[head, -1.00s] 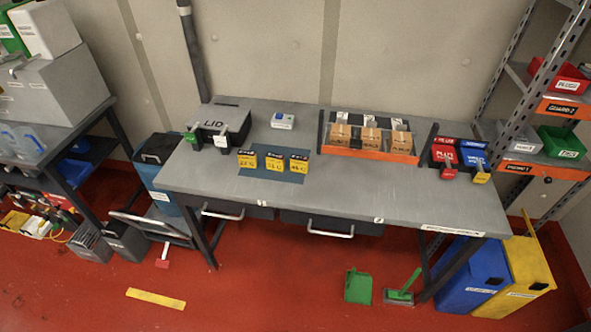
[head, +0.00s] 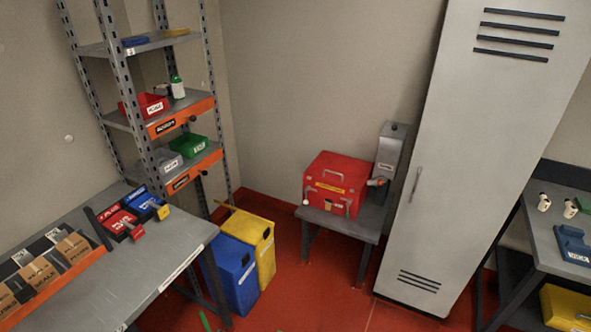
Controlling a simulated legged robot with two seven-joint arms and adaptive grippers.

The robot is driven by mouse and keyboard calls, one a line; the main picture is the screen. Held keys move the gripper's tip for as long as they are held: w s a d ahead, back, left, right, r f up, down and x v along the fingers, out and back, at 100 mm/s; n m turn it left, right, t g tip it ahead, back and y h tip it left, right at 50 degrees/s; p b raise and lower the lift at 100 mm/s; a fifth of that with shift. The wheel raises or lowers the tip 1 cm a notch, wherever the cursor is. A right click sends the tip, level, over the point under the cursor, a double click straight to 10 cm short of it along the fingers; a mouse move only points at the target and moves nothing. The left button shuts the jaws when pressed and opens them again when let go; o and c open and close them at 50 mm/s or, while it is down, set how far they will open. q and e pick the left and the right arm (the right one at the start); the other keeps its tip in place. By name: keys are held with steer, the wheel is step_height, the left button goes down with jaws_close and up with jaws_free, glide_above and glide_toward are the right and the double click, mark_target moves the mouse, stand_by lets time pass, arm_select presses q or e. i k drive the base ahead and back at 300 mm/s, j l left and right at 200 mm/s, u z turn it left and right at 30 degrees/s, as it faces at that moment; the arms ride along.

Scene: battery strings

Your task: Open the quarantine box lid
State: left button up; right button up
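A red box (head: 335,184) with a yellow label across its front and a handle on top stands on a small grey table (head: 352,221) against the back wall. It looks like the quarantine box, but its label is too small to read. Its top appears closed. Neither of my grippers is in the head view.
A grey dispenser-like unit (head: 389,155) stands beside the red box, with a tall grey locker (head: 468,150) to its right. Blue (head: 236,272) and yellow (head: 250,235) bins stand between the workbench (head: 165,262) and the small table.

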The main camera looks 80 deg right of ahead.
mark_target(330, 167)
steer(key=z, duration=2.95)
steer(key=i+l, duration=0.15)
steer(key=i, duration=0.3)
steer(key=i+l+z, duration=0.15)
steer(key=i, duration=0.25)
